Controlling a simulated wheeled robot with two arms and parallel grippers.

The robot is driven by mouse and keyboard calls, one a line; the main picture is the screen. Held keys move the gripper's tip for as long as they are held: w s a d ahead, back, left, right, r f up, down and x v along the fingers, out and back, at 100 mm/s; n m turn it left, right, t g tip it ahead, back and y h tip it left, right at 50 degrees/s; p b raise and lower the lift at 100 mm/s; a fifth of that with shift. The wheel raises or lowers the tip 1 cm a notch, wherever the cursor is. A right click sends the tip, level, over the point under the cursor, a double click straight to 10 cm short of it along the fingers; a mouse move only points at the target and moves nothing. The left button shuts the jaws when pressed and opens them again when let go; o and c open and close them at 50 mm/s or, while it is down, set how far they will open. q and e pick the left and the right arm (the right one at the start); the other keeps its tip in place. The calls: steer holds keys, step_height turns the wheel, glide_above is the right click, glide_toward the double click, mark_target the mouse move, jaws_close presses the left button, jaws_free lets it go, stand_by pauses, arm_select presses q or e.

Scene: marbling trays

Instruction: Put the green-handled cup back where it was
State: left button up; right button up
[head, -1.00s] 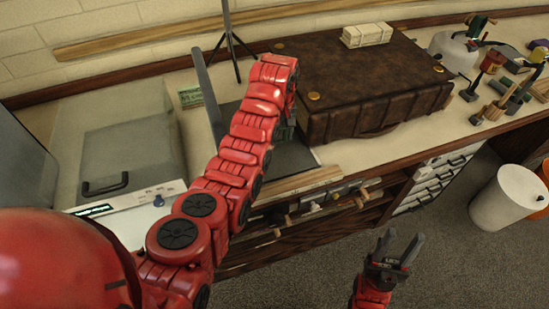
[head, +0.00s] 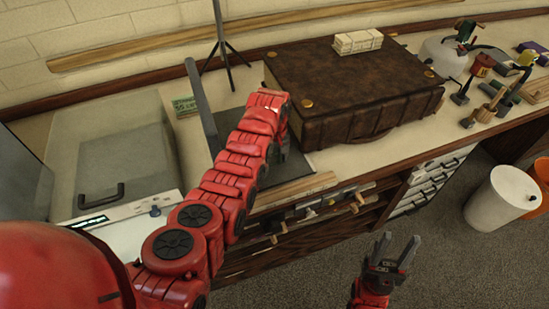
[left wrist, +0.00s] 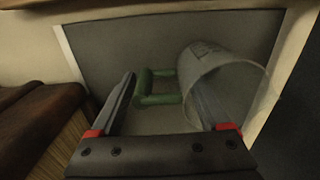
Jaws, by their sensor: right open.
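The green-handled cup (left wrist: 228,88) shows in the left wrist view as a pale, see-through cup on a dark grey surface (left wrist: 150,38) with light edges. Its green handle (left wrist: 145,92) faces left. My left gripper (left wrist: 160,64) is open, with the handle between its fingers as seen from the wrist and the right finger overlapping the cup. I cannot tell whether either finger touches it. In the head view my left arm hides the cup, beside the brown case. My right gripper (head: 398,246) is open and empty, low in front of the counter.
A brown leather case (head: 350,85) with a pale stack (head: 358,41) on it stands right of my left arm. A black stand (head: 221,40) is behind. Tools and a kettle-like vessel (head: 446,55) sit further right. A white bin (head: 502,198) stands on the floor.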

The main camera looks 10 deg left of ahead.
arm_select(q)
steer(key=shift+o, duration=0.9)
steer(key=shift+r, duration=0.3)
steer(key=shift+w+r, duration=0.1)
steer(key=shift+r, duration=0.1)
step_height(320, 180, up, 5)
steer(key=shift+f+b, duration=0.1)
steer(key=shift+b, duration=0.65)
step_height(320, 180, up, 7)
steer(key=p, duration=0.4)
steer(key=shift+d+f+p, duration=0.1)
steer(key=shift+f+p, duration=0.05)
steer(key=shift+p, duration=0.15)
steer(key=shift+f, duration=0.1)
